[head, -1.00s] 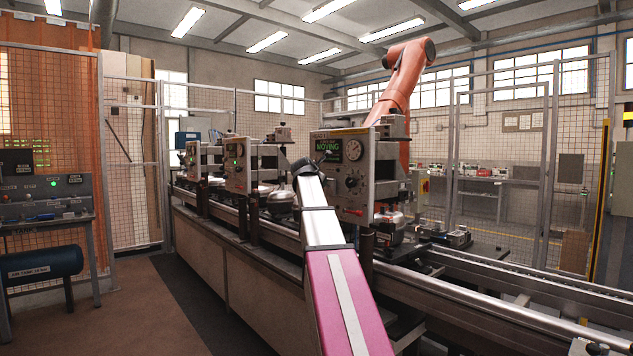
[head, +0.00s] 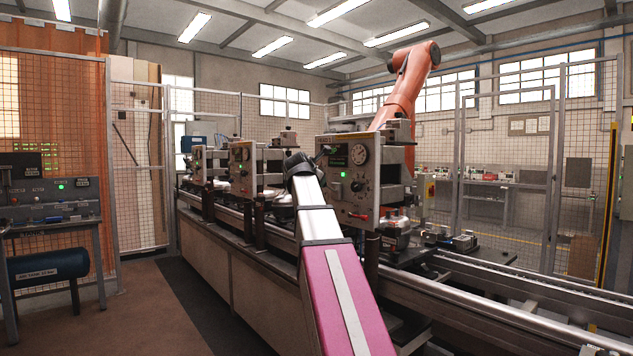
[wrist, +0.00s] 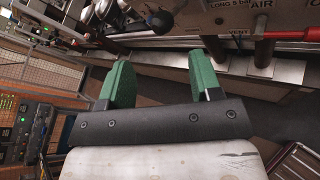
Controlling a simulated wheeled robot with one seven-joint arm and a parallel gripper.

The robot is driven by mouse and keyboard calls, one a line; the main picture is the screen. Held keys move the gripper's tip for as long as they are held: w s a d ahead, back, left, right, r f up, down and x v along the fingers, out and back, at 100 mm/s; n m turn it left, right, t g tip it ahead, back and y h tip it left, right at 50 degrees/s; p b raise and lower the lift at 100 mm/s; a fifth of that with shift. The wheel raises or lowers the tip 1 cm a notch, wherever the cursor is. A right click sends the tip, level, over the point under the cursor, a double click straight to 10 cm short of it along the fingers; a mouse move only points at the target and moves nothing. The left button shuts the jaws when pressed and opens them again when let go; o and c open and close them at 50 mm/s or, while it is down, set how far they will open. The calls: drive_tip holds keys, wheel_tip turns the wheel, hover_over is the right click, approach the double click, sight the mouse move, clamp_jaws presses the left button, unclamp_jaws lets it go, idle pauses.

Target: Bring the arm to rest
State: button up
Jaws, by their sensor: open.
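My gripper (wrist: 163,84) shows in the wrist view with its two green fingers apart and nothing between them. Past the fingers lie the edge of the conveyor line and the dark floor. In the head view my pink and silver arm reaches forward and up to the front test station (head: 360,172), its dark wrist end overlapping the station's left side. The gripper fingers are hidden there. I cannot tell whether the arm touches the station.
The conveyor rails (head: 480,305) run along the right with compressors and stations on them. An orange robot arm (head: 408,85) stands behind. A control bench (head: 50,205) with a blue tank (head: 48,267) stands at left. Brown floor (head: 150,310) between is clear.

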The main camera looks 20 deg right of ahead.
idle(0.4)
drive_tip(key=s+a+f+m+g+y, duration=0.2)
drive_tip(key=a+f+m, duration=0.15)
drive_tip(key=f, duration=0.95)
drive_tip(key=s+a+f+m+g+y, duration=0.15)
drive_tip(key=f+m, duration=0.25)
drive_tip(key=f, duration=0.8)
drive_tip(key=s+a+f+m+g+y, duration=0.1)
drive_tip(key=a+f+m+g, duration=0.15)
drive_tip(key=f, duration=1.05)
drive_tip(key=s+a+f+m+g+y, duration=0.1)
drive_tip(key=s+a+f+m+g, duration=0.1)
drive_tip(key=s+f, duration=0.5)
drive_tip(key=s+a+f+m+g+y, duration=0.1)
drive_tip(key=s+a+f+m+g, duration=0.1)
drive_tip(key=s+a+f+m, duration=0.2)
drive_tip(key=s+a+f+m+g+y, duration=0.1)
drive_tip(key=s+a+f+m+y, duration=0.1)
drive_tip(key=s+a+f+m, duration=0.2)
drive_tip(key=s+f+m, duration=0.3)
drive_tip(key=s+f, duration=0.4)
drive_tip(key=f, duration=0.6)
drive_tip(key=shift+m+g, duration=0.3)
drive_tip(key=shift+g, duration=0.1)
